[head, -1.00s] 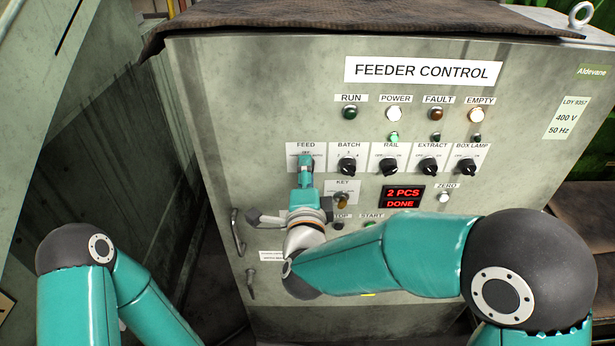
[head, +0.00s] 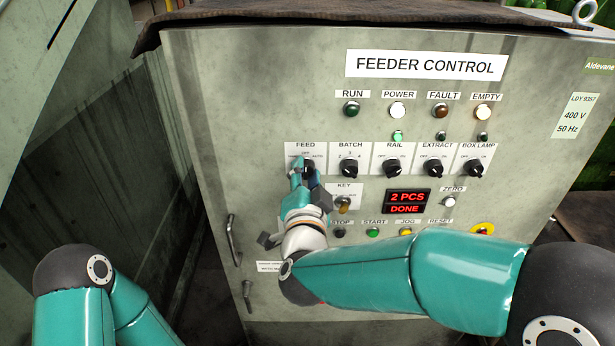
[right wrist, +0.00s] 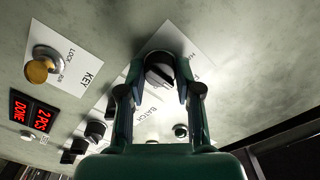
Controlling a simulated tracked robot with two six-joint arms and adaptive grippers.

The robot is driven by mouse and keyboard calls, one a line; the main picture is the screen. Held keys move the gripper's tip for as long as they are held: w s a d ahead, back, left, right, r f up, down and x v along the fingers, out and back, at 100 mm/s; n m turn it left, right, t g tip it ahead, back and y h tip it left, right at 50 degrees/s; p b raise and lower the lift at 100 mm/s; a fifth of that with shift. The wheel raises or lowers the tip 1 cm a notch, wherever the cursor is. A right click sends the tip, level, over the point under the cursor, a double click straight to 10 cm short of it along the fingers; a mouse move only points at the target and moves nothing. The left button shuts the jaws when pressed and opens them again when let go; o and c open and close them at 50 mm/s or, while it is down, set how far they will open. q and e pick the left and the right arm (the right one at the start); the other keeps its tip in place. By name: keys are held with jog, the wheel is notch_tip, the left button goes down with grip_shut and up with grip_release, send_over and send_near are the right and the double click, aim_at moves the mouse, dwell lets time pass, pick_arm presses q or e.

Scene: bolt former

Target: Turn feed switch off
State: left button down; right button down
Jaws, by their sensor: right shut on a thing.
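The feed switch (head: 308,164) is a black rotary knob on a white FEED plate (head: 297,149), at the left end of the switch row. My right gripper (head: 303,174) is at this knob, shut on it. In the right wrist view, its two fingers stand on either side of the feed switch (right wrist: 159,70). The knob's face shows between the fingers. I cannot tell for sure which position it points to. My left arm shows at the lower left of the head view, but its gripper does not.
The BATCH switch (head: 350,167) and RAIL switch (head: 393,168) are close to the right. A key switch (head: 343,204) sits just below right of the feed switch. The red display (head: 407,202) reads 2 PCS DONE. A door handle (head: 233,240) is at lower left.

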jog(key=shift+f, duration=0.3)
jog(key=c, duration=0.8)
grip_release()
jog(key=shift+r, duration=0.15)
jog(key=shift+s, duration=0.1)
jog(key=shift+s, duration=0.2)
jog(key=s, duration=1.1)
jog(key=shift+s, duration=0.2)
